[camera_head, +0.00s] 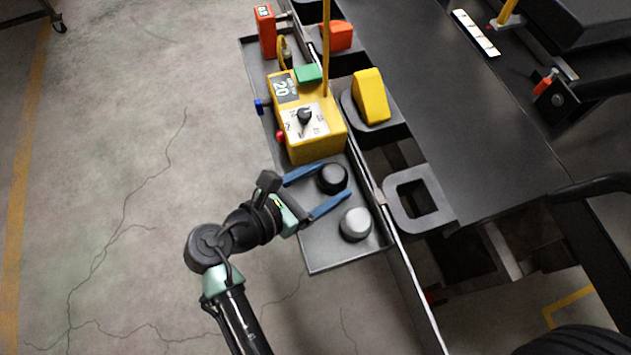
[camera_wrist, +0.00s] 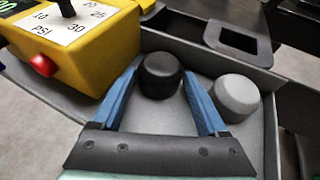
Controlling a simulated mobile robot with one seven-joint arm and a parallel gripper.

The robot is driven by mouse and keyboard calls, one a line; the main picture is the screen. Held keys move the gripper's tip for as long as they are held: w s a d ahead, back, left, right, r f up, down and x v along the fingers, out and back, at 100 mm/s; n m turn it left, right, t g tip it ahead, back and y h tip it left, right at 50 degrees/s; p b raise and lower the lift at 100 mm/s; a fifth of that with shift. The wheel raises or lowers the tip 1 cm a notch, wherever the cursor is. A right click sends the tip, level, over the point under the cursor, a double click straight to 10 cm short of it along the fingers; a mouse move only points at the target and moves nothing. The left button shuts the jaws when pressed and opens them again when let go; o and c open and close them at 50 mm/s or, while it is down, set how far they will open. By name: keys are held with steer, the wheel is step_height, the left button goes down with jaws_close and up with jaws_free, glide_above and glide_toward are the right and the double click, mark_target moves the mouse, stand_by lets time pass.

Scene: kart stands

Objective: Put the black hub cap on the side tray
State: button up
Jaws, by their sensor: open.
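The black hub cap (camera_head: 332,178) stands on the grey side tray (camera_head: 325,258), between the yellow box and a grey hub cap. My gripper (camera_head: 320,187) is open, with its two blue fingers pointing at the black hub cap. In the wrist view the black hub cap (camera_wrist: 160,75) shows near the tips of the open gripper (camera_wrist: 160,90), roughly centred between them. I cannot tell whether either finger touches it. The tray (camera_wrist: 160,115) also shows between the fingers in the wrist view.
A grey hub cap (camera_head: 355,223) stands close to the right finger. The yellow box (camera_head: 307,130) with a dial stands on the tray just behind the black cap. A dark holder with a square opening (camera_head: 437,212) and a yellow wedge (camera_head: 371,97) are to the right. Open floor lies left.

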steer(key=shift+r, duration=0.15)
steer(key=p+v, duration=0.1)
steer(key=v, duration=1.1)
steer(key=w+r+m+t+y, duration=0.65)
steer(key=w+r+m, duration=0.8)
steer(key=r, duration=0.55)
step_height(320, 180, up, 16)
steer(key=w+d+m+t+y, duration=0.2)
steer(key=m+t, duration=0.2)
steer(key=t, duration=0.1)
steer(key=s+d+r+m+t+y, duration=0.1)
steer(key=s+d+r+m+t, duration=0.1)
steer(key=s+r, duration=0.3)
steer(key=s+d+r+m+t, duration=0.2)
steer(key=s+r+m+t, duration=0.3)
steer(key=r, duration=0.8)
steer(key=shift+s+d+r+y, duration=0.25)
steer(key=shift+s+d+y, duration=0.15)
steer(key=shift+s, duration=0.25)
steer(key=shift+r+m+p, duration=0.1)
steer(key=shift+m+p, duration=0.15)
steer(key=shift+p, duration=0.05)
